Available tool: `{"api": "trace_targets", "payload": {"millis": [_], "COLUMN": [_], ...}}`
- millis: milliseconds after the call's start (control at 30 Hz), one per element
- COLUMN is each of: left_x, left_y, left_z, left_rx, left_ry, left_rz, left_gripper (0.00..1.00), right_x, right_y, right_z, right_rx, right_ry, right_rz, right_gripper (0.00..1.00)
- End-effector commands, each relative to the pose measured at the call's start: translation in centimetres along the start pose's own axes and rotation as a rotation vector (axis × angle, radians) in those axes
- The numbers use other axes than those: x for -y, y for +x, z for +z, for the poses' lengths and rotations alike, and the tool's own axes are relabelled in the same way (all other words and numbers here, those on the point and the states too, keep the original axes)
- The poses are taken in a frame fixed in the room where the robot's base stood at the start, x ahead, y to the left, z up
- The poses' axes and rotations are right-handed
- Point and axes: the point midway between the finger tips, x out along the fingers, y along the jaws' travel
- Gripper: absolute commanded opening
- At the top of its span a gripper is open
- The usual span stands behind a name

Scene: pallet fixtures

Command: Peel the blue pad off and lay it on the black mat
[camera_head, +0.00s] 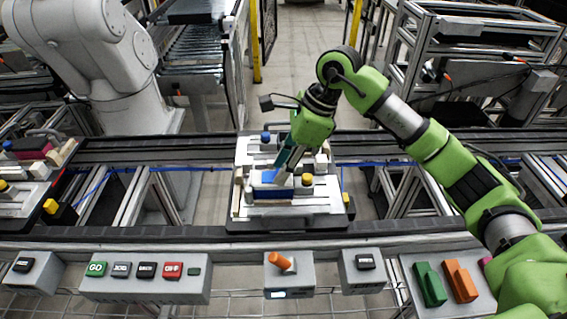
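The blue pad (268,177) shows as a blue patch on a pale block, on the pallet fixture (290,212) at the middle of the rail. My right gripper (281,169) reaches down from the upper right, with its fingertips at the pad's right end. The fingers hide part of the pad. I cannot tell whether they touch it, or whether they are open or shut. My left gripper is not in view. I cannot pick out the black mat with certainty.
A blue knob (266,137) and a yellow knob (307,180) stand on the fixture near my gripper. Another pallet (25,190) sits at the left. A button box (147,276) and an orange lever (280,262) line the front. A white robot arm (88,50) stands behind the rail.

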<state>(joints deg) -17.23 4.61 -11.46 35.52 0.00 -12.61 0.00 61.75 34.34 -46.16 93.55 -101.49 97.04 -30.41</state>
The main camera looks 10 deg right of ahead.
Motion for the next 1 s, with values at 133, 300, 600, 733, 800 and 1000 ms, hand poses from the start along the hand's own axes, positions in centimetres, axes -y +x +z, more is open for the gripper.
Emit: {"api": "trace_targets", "payload": {"millis": [133,300,600,733,800,1000], "left_x": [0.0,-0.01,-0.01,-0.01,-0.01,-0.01], "left_y": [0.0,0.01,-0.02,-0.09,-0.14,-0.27], "left_z": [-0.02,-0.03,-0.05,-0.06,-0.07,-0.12], "left_rx": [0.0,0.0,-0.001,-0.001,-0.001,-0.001], "left_ry": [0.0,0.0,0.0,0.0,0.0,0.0], "left_rz": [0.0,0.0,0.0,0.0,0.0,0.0], "left_gripper": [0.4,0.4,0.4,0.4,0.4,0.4], "right_x": [0.0,-0.03,-0.07,-0.07,-0.07,-0.03], "right_y": [-0.02,0.01,0.0,-0.15,-0.26,-0.59], "right_z": [0.01,-0.01,-0.03,0.02,0.06,0.2], "right_rx": [0.0,-0.001,-0.002,-0.002,-0.002,-0.001], "right_ry": [0.0,0.0,0.0,0.0,0.0,0.0], "right_rz": [0.0,0.001,0.003,0.003,0.003,0.001], "right_gripper": [0.0,0.1,0.0,0.0,0.0,0.0]}}
